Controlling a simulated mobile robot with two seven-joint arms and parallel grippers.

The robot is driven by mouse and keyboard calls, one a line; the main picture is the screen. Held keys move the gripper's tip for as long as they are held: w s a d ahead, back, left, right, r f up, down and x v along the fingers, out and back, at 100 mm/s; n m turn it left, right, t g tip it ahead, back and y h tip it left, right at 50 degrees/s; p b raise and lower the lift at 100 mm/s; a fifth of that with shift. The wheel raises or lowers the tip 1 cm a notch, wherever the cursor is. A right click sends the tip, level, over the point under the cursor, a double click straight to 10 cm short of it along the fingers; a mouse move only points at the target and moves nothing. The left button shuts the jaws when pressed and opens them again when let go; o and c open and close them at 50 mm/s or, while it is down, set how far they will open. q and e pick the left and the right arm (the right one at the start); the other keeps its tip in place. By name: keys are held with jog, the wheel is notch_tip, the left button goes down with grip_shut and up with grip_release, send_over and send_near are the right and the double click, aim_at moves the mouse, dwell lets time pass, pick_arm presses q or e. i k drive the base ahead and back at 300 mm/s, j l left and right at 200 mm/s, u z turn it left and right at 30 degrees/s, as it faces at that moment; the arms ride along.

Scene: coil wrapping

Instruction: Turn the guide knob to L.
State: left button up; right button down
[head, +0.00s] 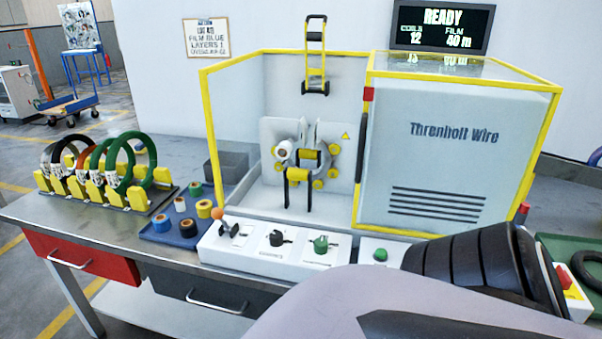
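A white control panel (262,261) runs along the front of the wrapping machine. It carries a lever with an orange ball (217,214), a black knob (277,238), a green knob (320,244) and a green button (380,255). The labels under the knobs are too small to read, so I cannot tell which one is the guide knob or where it points. Neither gripper shows. An arm of mine with a black ribbed section fills the lower right and covers part of the bench there.
The yellow-framed machine (207,130) is open on its left, with a wrapping head (308,152) inside. Left are a coil rack (140,198) with several coils and a blue tray (160,236) with tape rolls. A green tray (555,246) stands right. The display reads READY.

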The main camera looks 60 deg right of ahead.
aim_at(276, 237)
jog(key=z, duration=1.75)
